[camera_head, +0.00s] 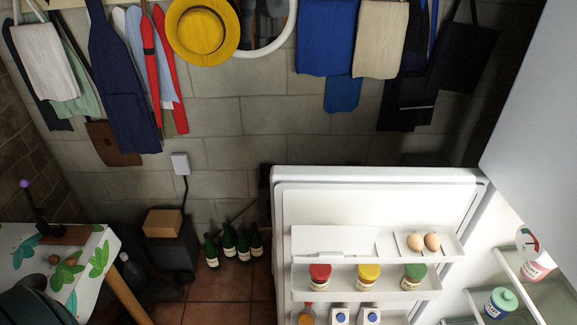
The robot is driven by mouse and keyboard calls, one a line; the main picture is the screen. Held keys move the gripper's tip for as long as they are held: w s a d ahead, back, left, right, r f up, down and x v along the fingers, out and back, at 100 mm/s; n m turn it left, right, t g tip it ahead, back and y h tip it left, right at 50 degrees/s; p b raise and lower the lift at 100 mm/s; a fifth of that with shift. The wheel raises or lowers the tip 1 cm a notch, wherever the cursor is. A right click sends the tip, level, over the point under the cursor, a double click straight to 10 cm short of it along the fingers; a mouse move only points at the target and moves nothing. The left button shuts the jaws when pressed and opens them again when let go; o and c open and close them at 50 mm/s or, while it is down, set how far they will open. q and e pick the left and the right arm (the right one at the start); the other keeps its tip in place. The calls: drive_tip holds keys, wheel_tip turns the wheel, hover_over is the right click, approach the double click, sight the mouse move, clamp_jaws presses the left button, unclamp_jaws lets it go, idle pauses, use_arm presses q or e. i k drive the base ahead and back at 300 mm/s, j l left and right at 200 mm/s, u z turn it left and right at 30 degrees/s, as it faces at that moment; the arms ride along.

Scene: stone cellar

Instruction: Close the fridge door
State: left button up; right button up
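The fridge door (376,205) stands wide open in the lower middle of the head view, its inner side facing me. Its shelves hold two eggs (423,242), jars with red, yellow and green lids (368,277), and cartons (340,315). The fridge body (535,110) is at the right, with its lit inside and glass shelves (540,282) showing. The door's hinge side is at the right, next to the body. The door's lower part is cut off by the frame. Neither of my grippers is in view.
A table with a leaf-patterned cloth (90,283) is at the lower left. Green bottles (230,245) and a dark stand with a box (163,223) are by the wall. Clothes and a yellow hat (203,30) hang above. Some tiled floor (220,288) left of the door is bare.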

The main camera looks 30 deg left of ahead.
sight(403, 201)
drive_tip(key=i+j, duration=0.3)
drive_tip(key=i+j+z, duration=0.1)
drive_tip(key=i+j, duration=0.15)
drive_tip(key=j, duration=0.3)
drive_tip(key=i+j, duration=0.25)
drive_tip(key=j, duration=0.15)
drive_tip(key=i+z, duration=0.05)
